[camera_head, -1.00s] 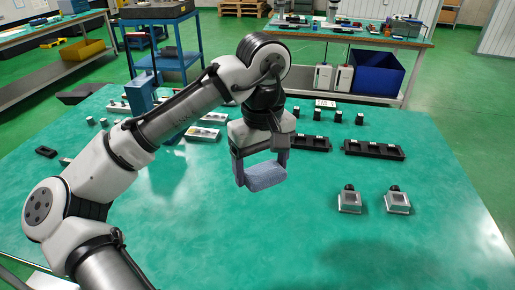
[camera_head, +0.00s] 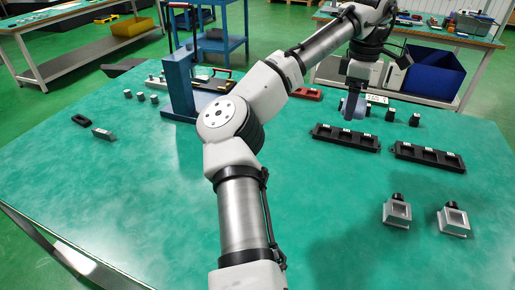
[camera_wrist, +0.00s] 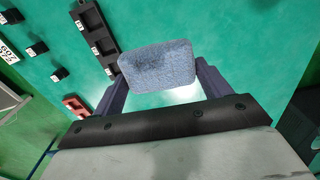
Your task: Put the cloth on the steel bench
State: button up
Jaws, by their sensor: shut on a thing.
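The cloth is a blue-grey folded pad (camera_wrist: 157,66), held between the two fingers of my gripper (camera_wrist: 160,78) in the wrist view. My gripper is shut on it. In the head view the cloth (camera_head: 348,106) is partly hidden by my gripper (camera_head: 354,103), above the far part of the green-topped table (camera_head: 330,215). Two benches with lower shelves stand beyond: one at the back left (camera_head: 85,52) and one at the back right (camera_head: 440,38). I cannot tell which one is the steel bench.
Black slotted trays (camera_head: 345,138), small black blocks and two grey metal fixtures (camera_head: 397,212) are on the table. A blue press-like stand (camera_head: 180,85) rises at its left. A blue trolley (camera_head: 225,25) and a blue bin (camera_head: 433,72) lie beyond. The table's left front is clear.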

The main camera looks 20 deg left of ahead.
aim_at(334, 168)
jog(key=shift+w+a+f+n, duration=0.15)
jog(key=shift+w+n, duration=0.15)
jog(key=shift+w, duration=0.15)
notch_tip(334, 168, down, 20)
jog(key=shift+r, duration=0.1)
dwell(0.3)
jog(key=o, duration=1)
notch_tip(334, 168, up, 12)
jog(key=shift+b, duration=0.45)
jog(key=shift+s, duration=0.1)
